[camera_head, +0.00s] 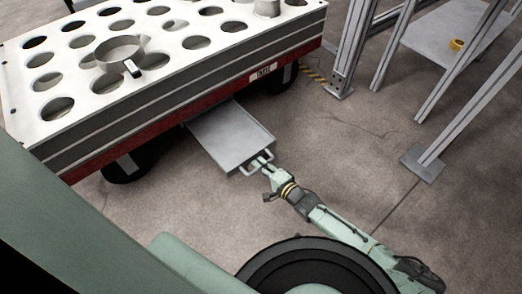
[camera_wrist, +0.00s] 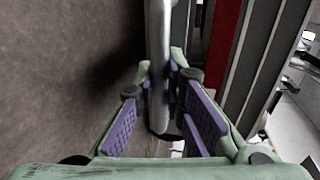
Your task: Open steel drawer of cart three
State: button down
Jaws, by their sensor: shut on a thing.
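The cart (camera_head: 90,145) stands at the left with a white top full of round holes and a red lower band. A small label (camera_head: 263,73) on the band seems to read "THREE". The steel drawer (camera_head: 225,133) is pulled out from under the red band, towards my arm. Its handle (camera_head: 258,163) is on the front. My gripper (camera_head: 262,159) is at the handle, and in the wrist view its purple-padded fingers (camera_wrist: 160,110) are shut on the handle bar (camera_wrist: 158,65). The drawer's far end is hidden under the cart.
The floor between cart and frame is clear.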

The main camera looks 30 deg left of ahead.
jog(key=c, duration=1.7)
grip_release()
jog(key=shift+o, duration=0.2)
jog(key=v, duration=1.2)
